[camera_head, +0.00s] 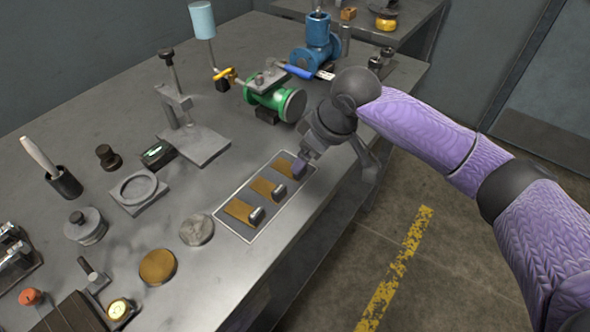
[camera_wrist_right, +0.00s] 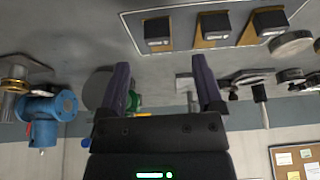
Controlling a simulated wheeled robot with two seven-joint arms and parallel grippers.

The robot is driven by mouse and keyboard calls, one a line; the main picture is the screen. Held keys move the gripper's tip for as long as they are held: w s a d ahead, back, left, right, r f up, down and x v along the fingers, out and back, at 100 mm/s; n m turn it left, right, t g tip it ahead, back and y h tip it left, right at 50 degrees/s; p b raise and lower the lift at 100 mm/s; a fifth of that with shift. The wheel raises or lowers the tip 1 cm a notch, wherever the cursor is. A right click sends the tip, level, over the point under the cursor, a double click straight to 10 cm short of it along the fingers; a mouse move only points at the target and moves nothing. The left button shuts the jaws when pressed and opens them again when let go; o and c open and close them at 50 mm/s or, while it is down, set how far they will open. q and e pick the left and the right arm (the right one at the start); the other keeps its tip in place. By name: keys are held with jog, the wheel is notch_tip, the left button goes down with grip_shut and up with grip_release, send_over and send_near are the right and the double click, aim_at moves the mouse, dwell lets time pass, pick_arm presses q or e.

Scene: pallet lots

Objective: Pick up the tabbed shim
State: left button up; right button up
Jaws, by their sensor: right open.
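Three brass strips with raised blocks at one end, which look like tabbed shims, lie in a row inside a white outlined rectangle (camera_head: 262,195) on the grey bench. The near shim (camera_head: 238,210) and middle shim (camera_head: 264,187) show their blocks. The far shim (camera_head: 283,165) has its block end partly hidden by my right gripper (camera_head: 302,163), which hovers at that end. In the right wrist view the gripper (camera_wrist_right: 163,90) is open and empty. The three shims (camera_wrist_right: 185,45) show there, above and beyond the fingers, clear of them. My left gripper is not in view.
A green valve (camera_head: 272,95) and a blue valve (camera_head: 318,45) stand beyond the shims. A grey stand (camera_head: 195,140) is to the left. Discs (camera_head: 157,266) lie toward the near side. The bench edge runs just right of the rectangle.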

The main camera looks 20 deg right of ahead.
aim_at(304, 178)
jog(key=x, duration=0.1)
jog(key=b+x, duration=0.1)
jog(key=x, duration=0.1)
jog(key=b+x, duration=0.1)
jog(key=shift+d+f, duration=0.2)
jog(key=shift+f, duration=0.2)
jog(key=shift+w+a+f, duration=0.15)
jog(key=shift+w+f, duration=0.05)
jog(key=shift+f, duration=0.15)
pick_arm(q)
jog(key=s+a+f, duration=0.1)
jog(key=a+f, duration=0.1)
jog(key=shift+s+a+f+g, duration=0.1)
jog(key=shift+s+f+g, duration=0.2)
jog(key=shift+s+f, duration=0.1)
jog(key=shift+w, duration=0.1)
pick_arm(e)
jog(key=shift+r, duration=0.1)
jog(key=shift+c, duration=0.3)
jog(key=c, duration=0.7)
grip_shut()
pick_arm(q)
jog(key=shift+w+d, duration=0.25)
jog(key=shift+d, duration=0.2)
